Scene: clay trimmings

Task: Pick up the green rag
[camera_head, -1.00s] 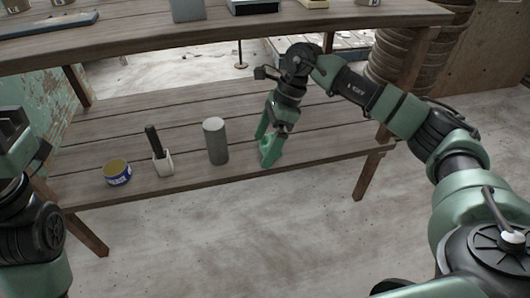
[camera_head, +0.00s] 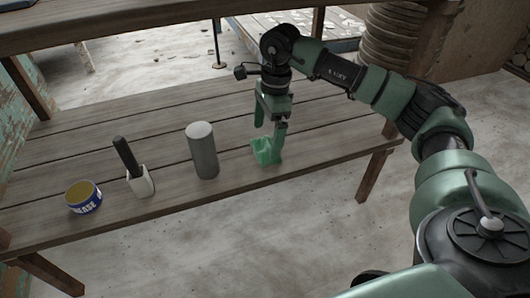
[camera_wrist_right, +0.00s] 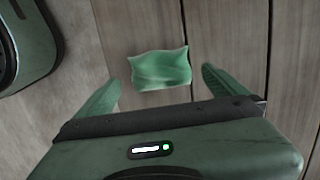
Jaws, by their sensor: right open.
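The green rag (camera_head: 265,152) lies crumpled on the lower wooden shelf, to the right of the grey cylinder. In the right wrist view the rag (camera_wrist_right: 160,69) lies just beyond and between the two fingertips, with bare wood around it. My right gripper (camera_head: 269,128) points down at the rag, its fingers spread and empty. In the right wrist view the open fingers (camera_wrist_right: 162,82) stand to the left and right of the rag. I cannot tell whether a finger touches it. My left gripper is out of view.
On the shelf (camera_head: 330,130), left of the rag, stand a grey cylinder (camera_head: 203,155), a white holder (camera_head: 141,183) with a dark-handled item, and a blue-labelled tin (camera_head: 83,197). The upper tabletop (camera_head: 130,22) overhangs behind. The shelf is clear right of the rag.

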